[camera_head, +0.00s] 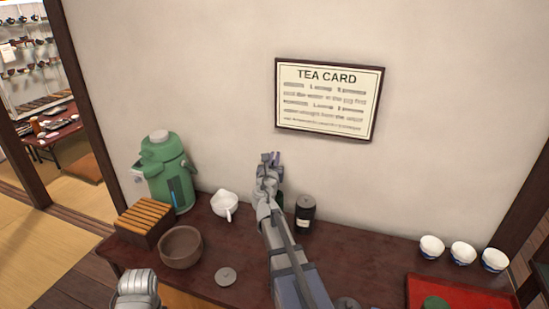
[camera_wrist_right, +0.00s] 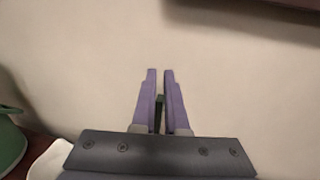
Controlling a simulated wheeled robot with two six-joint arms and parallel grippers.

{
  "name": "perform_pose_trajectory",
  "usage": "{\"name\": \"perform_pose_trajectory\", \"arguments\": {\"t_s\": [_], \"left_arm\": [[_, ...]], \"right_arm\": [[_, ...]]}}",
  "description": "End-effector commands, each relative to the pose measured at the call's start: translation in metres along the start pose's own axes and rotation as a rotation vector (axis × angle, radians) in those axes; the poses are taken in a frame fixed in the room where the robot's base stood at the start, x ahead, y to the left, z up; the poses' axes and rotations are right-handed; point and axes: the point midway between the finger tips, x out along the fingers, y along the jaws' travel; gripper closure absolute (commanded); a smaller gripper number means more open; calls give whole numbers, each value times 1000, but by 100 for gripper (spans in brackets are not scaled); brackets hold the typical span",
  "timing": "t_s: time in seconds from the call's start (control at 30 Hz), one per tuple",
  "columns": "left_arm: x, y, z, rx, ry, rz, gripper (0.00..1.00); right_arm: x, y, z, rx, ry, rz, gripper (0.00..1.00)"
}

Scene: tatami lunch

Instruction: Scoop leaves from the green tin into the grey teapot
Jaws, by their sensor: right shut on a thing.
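My right gripper (camera_head: 270,157) is raised in front of the wall, above the back of the table. In the right wrist view its purple fingers (camera_wrist_right: 160,75) are shut on a thin dark green thing (camera_wrist_right: 160,101), too little of which shows to name it. A black tin (camera_head: 305,217) with a pale label stands right of my right arm. The grey teapot is not clear; a dark rounded top (camera_head: 347,303) shows at the bottom edge. My left gripper's fingers are not seen.
A green flask (camera_head: 168,175), white pitcher (camera_head: 224,203), slatted box (camera_head: 146,220), brown bowl (camera_head: 181,262) and grey lid (camera_head: 226,277) lie left. White cups (camera_head: 462,253) and a red tray (camera_head: 465,292) are right. The tabletop (camera_head: 365,265) between is mostly clear.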

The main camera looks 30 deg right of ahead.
Motion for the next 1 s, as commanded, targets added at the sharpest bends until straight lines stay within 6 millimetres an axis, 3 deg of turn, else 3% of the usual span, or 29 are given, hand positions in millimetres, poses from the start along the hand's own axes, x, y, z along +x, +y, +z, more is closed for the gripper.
{"name": "perform_pose_trajectory", "arguments": {"t_s": [1.0], "left_arm": [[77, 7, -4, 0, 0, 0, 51]], "right_arm": [[0, 0, -78, 0, 0, 1, 100]]}}
